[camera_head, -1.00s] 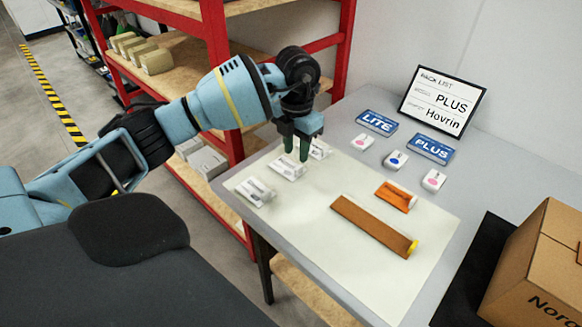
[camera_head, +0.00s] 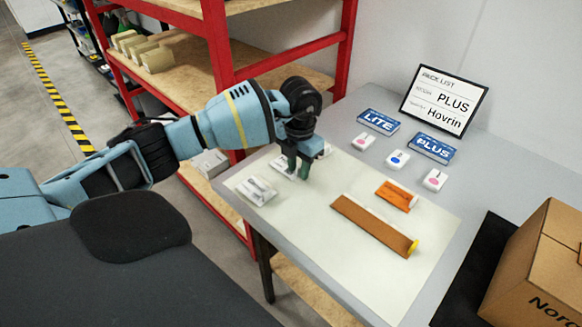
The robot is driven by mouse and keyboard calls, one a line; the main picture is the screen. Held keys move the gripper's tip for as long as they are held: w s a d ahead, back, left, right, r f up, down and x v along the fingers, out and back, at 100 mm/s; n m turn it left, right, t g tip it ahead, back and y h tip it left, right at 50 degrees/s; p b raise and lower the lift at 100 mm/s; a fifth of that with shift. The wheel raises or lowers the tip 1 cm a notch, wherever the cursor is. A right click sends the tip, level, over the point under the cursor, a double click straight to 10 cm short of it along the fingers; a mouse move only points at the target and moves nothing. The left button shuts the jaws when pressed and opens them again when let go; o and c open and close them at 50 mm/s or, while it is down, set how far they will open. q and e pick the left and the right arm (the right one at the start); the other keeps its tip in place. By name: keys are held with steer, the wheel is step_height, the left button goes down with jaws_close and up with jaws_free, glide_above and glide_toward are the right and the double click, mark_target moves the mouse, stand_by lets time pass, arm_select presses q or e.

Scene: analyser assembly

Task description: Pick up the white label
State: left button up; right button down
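Several small white pieces with grey marks lie along the left side of the pale mat (camera_head: 375,265). The front one (camera_head: 257,190) is in clear view. The middle one (camera_head: 282,168) is partly covered by my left gripper (camera_head: 297,171). The back one is mostly hidden behind the gripper. I cannot tell which piece is the white label. My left gripper points down, with its dark green fingertips low at the right end of the middle piece. Contact and finger gap are unclear. My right gripper is not in view.
A brown strip (camera_head: 370,224) with a yellow end and an orange piece (camera_head: 397,196) lie on the mat. Behind are blue LITE (camera_head: 378,122) and PLUS (camera_head: 431,148) cards, small white pieces and a framed pack list (camera_head: 443,100). A cardboard box (camera_head: 540,265) stands right; red shelving is left.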

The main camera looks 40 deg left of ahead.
arm_select(q)
jaws_close()
steer(key=shift+r, duration=0.55)
step_height(320, 180, up, 2)
steer(key=shift+r, duration=0.15)
steer(key=s+d, duration=0.3)
steer(key=s, duration=0.1)
steer(key=s+d+r, duration=0.1)
steer(key=s+d, duration=0.2)
steer(key=s, duration=0.1)
steer(key=s+d, duration=0.3)
steer(key=s, duration=0.2)
steer(key=shift+d+r, duration=0.25)
steer(key=shift+r, duration=0.05)
